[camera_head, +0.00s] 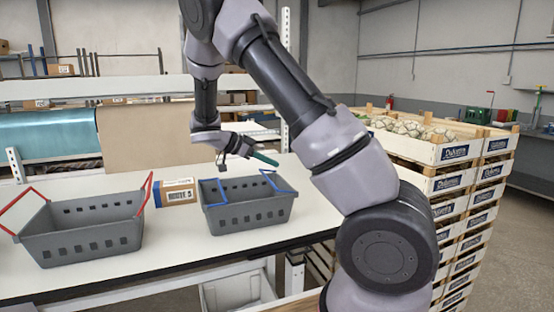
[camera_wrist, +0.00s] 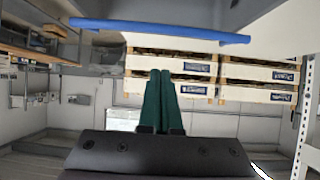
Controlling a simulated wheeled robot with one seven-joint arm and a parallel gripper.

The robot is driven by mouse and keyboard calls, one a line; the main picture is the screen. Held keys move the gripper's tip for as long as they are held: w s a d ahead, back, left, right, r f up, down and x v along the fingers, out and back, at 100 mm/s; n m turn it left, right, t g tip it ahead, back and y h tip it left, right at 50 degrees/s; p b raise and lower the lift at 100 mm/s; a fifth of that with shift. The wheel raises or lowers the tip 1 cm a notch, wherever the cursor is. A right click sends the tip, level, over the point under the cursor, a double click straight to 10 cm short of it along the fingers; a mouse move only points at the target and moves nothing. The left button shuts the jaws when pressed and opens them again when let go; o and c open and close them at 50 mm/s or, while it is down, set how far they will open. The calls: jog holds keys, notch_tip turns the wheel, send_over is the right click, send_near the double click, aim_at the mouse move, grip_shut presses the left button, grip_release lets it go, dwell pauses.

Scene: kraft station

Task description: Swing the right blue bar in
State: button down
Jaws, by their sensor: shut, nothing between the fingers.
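The grey basket with blue bars (camera_head: 250,211) stands on the white table. Its right blue bar (camera_head: 280,183) is at the right end of the rim, tilted up and outward. Its left blue bar (camera_head: 217,190) is at the left end. My gripper (camera_head: 274,162) is just above and behind the right bar, with its green fingers pointing right. In the wrist view the fingers (camera_wrist: 160,88) are shut together and empty. A blue bar (camera_wrist: 160,30) crosses the top of that view beyond the fingertips, apparently not touching them. I cannot tell the exact gap.
A grey basket with red bars (camera_head: 85,230) stands to the left. A small cardboard box (camera_head: 180,191) sits between the baskets. Stacked wooden crates (camera_head: 440,152) stand right of the table. White table is clear in front of the baskets.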

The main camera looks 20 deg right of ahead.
jog(key=shift+d+r, duration=0.1)
jog(key=shift+d, duration=0.1)
jog(key=shift+r, duration=0.15)
jog(key=shift+r, duration=0.65)
jog(key=shift+r, duration=0.1)
